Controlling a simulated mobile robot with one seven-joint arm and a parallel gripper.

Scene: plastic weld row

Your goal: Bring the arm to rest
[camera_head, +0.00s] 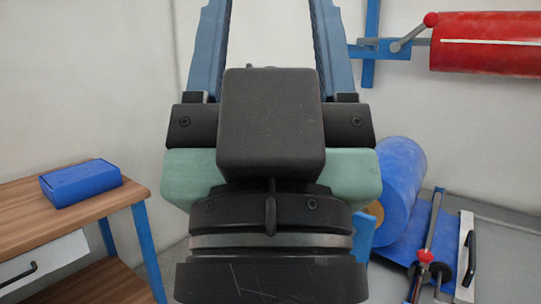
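My gripper (268,35) fills the middle of the camera_head view and points upward in the picture. Its two blue fingers stand wide apart, and only the plain wall shows between their visible parts. The fingertips are cut off by the top edge. Below the fingers are black finger mounts, a green body, a black box and a dark round wrist with a pale band, all mine. The rest of my arm is not visible.
At left, a wooden bench (132,192) with blue legs and a drawer carries a blue box (80,183). At right, a red roll (490,43) hangs on a blue wall bracket (371,45). Below it are a blue roll (399,185), a blue panel and a red-knobbed lever (428,257).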

